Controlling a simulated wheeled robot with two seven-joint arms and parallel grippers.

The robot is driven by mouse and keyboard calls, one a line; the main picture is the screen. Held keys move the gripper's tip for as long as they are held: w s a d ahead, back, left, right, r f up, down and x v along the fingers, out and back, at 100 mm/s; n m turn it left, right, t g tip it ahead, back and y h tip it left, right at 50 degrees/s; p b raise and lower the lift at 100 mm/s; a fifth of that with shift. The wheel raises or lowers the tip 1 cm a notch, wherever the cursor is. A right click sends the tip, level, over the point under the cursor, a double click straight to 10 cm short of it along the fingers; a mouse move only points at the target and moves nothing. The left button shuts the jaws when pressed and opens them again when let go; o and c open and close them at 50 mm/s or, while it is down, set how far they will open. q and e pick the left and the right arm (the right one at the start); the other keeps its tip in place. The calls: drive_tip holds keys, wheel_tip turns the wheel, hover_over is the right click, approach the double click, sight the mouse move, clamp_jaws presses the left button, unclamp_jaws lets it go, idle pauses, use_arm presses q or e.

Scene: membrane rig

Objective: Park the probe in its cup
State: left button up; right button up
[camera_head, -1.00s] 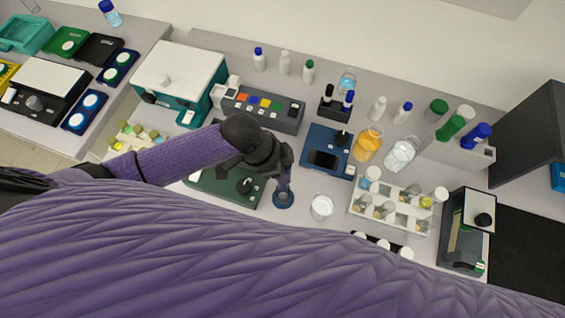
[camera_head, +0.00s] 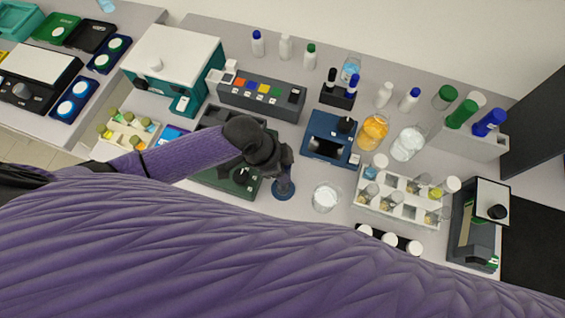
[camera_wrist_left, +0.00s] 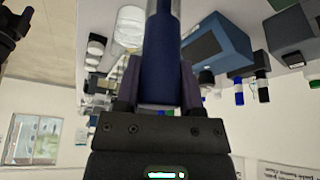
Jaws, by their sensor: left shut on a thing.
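My left gripper (camera_head: 282,180) is directly over a small round blue cup (camera_head: 283,193) on the bench, left of a glass beaker. In the left wrist view, its two fingers (camera_wrist_left: 159,85) are shut on the dark blue body of the probe (camera_wrist_left: 160,62), with a paler grey section beyond it. In the head view the gripper hides most of the probe. I cannot tell whether the probe's end is inside the cup or just above it. My right gripper is not in view.
A glass beaker (camera_head: 326,197) stands close right of the cup. A dark green device (camera_head: 225,181) lies close left, partly under my arm. Behind are a blue device (camera_head: 329,138) and a grey box with coloured keys (camera_head: 262,98). A white vial rack (camera_head: 400,200) stands further right.

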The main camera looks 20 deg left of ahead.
use_arm(q)
drive_tip(key=shift+f, duration=0.25)
drive_tip(key=o, duration=1.1)
drive_tip(key=p+v, duration=0.1)
drive_tip(key=v, duration=0.8)
drive_tip(key=shift+a+r+p, duration=0.15)
drive_tip(key=shift+r+p, duration=0.15)
drive_tip(key=shift+r, duration=0.1)
